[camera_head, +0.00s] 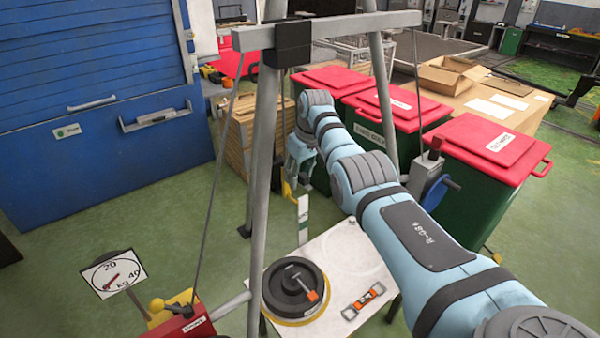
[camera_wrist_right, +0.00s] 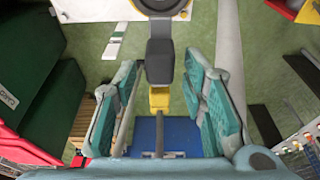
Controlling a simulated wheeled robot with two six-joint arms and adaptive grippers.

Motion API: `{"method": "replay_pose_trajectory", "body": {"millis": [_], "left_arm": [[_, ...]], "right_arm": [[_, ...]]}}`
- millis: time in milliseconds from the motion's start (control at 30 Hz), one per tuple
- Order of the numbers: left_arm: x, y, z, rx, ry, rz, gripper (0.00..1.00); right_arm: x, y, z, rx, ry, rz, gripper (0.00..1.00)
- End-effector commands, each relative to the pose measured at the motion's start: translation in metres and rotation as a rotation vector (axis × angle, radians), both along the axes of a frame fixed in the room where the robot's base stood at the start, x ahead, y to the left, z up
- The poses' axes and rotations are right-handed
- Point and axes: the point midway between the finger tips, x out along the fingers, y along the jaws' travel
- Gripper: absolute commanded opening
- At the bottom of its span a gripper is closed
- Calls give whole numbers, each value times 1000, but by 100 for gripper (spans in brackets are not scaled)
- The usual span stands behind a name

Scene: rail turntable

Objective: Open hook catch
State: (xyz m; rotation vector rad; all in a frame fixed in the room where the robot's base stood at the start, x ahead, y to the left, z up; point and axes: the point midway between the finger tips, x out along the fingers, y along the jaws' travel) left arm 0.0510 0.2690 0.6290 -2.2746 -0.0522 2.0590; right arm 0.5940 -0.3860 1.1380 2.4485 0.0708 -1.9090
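My right gripper (camera_head: 299,163) hangs beside the grey tripod leg, with its arm coming in from the lower right. In the right wrist view its two teal fingers stand wide apart (camera_wrist_right: 162,80), with open space on both sides of a yellow piece (camera_wrist_right: 160,98) below a dark grey block (camera_wrist_right: 160,62). The fingers appear not to touch it. A yellow part (camera_head: 288,188) also shows just below the gripper in the head view; I cannot tell whether this is the hook catch. The catch is not clearly visible elsewhere. My left gripper is out of view.
A grey tripod frame (camera_head: 262,170) stands close left of the gripper. A white table (camera_head: 345,250) below carries a dark round weight (camera_head: 292,290) and an orange level (camera_head: 363,300). Red-lidded bins (camera_head: 490,150) stand behind my arm.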

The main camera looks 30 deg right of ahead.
Motion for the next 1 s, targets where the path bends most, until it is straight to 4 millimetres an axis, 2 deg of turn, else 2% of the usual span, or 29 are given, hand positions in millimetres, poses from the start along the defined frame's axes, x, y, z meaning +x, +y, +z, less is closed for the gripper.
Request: {"method": "replay_pose_trajectory", "body": {"millis": [167, 400, 533, 667, 1000], "left_arm": [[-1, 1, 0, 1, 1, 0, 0], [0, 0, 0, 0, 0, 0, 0], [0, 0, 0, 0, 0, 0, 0], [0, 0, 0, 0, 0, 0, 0], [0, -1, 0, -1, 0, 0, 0]], "right_arm": [[-3, -1, 18, -2, -4, 0, 38], [-19, -1, 82, -1, -4, -1, 38], [-26, -1, 107, -1, -2, -1, 38], [-29, -1, 116, 0, 0, 0, 38], [-29, -1, 116, 0, 0, 0, 38]]}}
